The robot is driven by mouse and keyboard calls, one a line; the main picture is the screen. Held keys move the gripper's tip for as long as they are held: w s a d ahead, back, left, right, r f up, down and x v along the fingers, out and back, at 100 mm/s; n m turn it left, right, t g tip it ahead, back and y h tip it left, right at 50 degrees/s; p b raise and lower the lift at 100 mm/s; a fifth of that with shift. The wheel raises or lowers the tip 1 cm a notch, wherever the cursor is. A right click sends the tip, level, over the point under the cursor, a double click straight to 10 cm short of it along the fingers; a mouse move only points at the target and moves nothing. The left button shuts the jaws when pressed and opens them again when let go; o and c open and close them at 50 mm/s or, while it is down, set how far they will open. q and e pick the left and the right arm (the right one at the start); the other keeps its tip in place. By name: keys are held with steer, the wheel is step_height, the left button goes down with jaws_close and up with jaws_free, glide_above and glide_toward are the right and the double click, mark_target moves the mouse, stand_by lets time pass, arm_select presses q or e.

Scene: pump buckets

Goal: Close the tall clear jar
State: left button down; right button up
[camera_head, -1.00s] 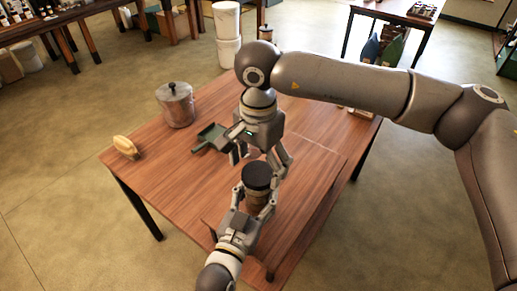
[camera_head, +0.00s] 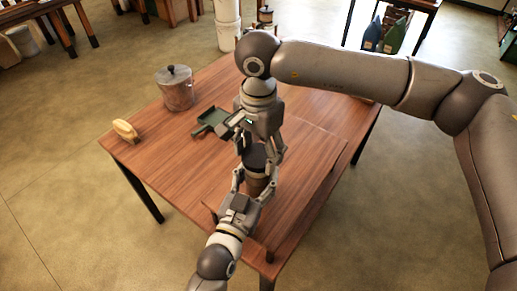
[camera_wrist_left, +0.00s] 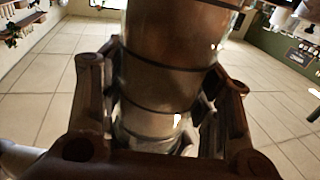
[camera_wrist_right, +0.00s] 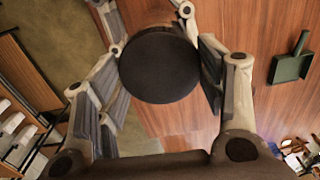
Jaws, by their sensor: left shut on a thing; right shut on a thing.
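The tall clear jar (camera_head: 256,186) has brown contents and stands upright over the near part of the wooden table. My left gripper (camera_head: 252,188) is shut on its sides, and the jar fills the space between the fingers in the left wrist view (camera_wrist_left: 170,60). A round black lid (camera_head: 255,157) sits at the jar's top, seen from above in the right wrist view (camera_wrist_right: 160,65). My right gripper (camera_head: 261,152) points down from above and is shut on the lid. The seam between lid and jar is mostly hidden, so I cannot tell how tightly it sits.
On the wooden table (camera_head: 185,165), a green dustpan (camera_head: 211,121) lies left of my right gripper. A lidded metal pot (camera_head: 176,92) stands farther back, and a yellow brush (camera_head: 125,130) lies at the left edge.

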steer(key=m, duration=1.4)
steer(key=o, duration=1.1)
steer(key=shift+r, duration=2.2)
steer(key=shift+c, duration=0.2)
